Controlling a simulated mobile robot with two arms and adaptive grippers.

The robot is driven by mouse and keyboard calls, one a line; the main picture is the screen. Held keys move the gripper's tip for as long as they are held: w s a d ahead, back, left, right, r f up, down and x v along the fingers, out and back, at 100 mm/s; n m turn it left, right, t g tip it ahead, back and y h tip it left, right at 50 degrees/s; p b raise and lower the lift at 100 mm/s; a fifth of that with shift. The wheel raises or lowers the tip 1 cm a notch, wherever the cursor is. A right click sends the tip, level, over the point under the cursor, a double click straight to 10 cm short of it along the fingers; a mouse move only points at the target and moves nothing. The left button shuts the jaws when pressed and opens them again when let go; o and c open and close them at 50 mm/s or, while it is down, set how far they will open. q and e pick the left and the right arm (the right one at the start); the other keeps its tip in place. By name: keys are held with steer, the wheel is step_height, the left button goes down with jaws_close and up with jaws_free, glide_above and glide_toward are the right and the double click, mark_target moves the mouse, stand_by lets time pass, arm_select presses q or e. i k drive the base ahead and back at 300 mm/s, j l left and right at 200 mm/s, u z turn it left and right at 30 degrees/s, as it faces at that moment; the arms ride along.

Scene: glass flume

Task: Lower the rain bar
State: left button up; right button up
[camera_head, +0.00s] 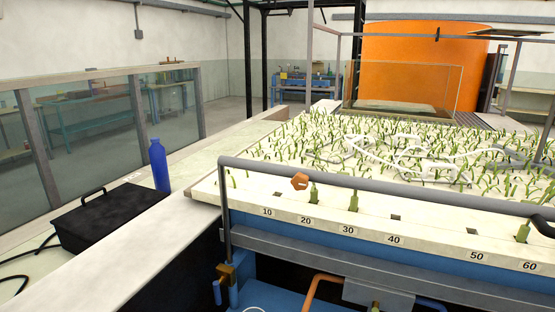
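A long grey bar (375,184) runs across the front of the planted bed, slightly above its numbered edge, with a post going down at its left end. An orange-brown piece (299,181) shows at this bar near the 20 mark. Farther back, a thin overhead frame (338,33) stands over the bed. I cannot tell for sure which of these is the rain bar. A black curved handle-like part (543,226) is cut off at the right edge. Neither of my grippers is in view.
The bed (375,220) holds many green shoots and pale looping tubes. A blue bottle (159,166) and a black case (108,217) with a cable stand on the left ledge. Glass panels (95,130) line the left. An orange tank (415,70) stands behind. Pipes (322,283) run below the bed.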

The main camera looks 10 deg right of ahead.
mark_target(539, 215)
steer(key=z, duration=1.75)
